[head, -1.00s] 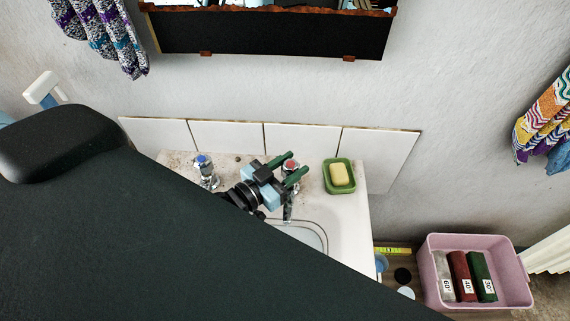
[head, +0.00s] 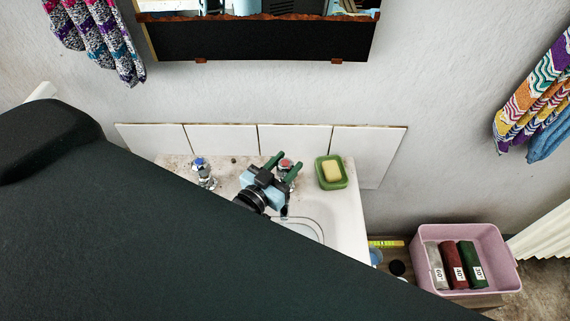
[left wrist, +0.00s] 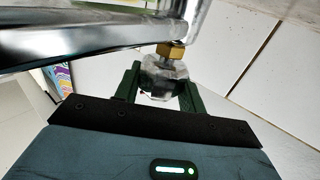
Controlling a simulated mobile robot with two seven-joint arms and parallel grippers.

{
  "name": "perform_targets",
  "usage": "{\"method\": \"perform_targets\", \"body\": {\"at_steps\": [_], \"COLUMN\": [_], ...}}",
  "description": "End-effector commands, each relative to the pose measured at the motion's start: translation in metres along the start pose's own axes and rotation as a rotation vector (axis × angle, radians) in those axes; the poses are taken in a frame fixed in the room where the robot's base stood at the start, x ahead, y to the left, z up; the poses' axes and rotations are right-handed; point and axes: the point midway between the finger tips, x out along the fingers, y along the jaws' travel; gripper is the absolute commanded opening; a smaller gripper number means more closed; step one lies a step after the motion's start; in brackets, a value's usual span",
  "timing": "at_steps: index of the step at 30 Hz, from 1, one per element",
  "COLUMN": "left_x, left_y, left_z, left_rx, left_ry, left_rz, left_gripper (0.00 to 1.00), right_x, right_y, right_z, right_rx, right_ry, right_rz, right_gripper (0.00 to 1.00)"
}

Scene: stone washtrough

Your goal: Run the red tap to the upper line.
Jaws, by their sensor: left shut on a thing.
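The red tap (head: 285,162) stands at the back of the white washbasin (head: 345,215), its red cap showing between the green fingers of my left gripper (head: 283,165). In the left wrist view the same fingers (left wrist: 160,85) are shut on either side of the tap's clear, faceted knob (left wrist: 162,83), below a brass collar. The blue tap (head: 204,172) stands to the left, apart from the gripper. My arm hides much of the basin. I see no upper line and cannot tell whether water runs. My right gripper is not in view.
A green soap dish (head: 331,172) with yellow soap sits just right of the red tap. White tiles (head: 295,138) and a mirror (head: 260,38) are behind. A pink bin (head: 490,240) with rolled towels stands at the lower right. Striped towels hang at both sides.

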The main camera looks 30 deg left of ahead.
Motion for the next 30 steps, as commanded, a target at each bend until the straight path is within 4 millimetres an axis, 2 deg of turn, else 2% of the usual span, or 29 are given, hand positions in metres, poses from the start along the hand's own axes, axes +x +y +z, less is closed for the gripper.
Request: {"method": "perform_targets", "body": {"at_steps": [1, 2, 6, 17, 30], "left_x": [0.000, 0.000, 0.000, -0.005, -0.068], "left_y": [0.000, 0.000, 0.000, 0.000, 0.000], "left_z": [-0.001, -0.001, -0.001, 0.001, 0.003], "left_rx": [0.000, 0.000, 0.000, 0.000, 0.000], "left_ry": [0.002, 0.002, 0.002, -0.001, -0.004], "left_rz": [0.000, 0.000, 0.001, 0.001, 0.000], "left_gripper": [0.17, 0.44, 0.62, 0.62, 0.62], "right_x": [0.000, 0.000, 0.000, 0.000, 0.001], "right_y": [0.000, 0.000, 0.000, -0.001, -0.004], "right_z": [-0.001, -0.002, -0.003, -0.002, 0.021], "right_rx": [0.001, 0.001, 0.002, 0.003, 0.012], "right_ry": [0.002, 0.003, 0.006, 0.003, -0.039], "right_rz": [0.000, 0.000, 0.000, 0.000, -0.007], "right_gripper": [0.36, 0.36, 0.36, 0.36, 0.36]}}
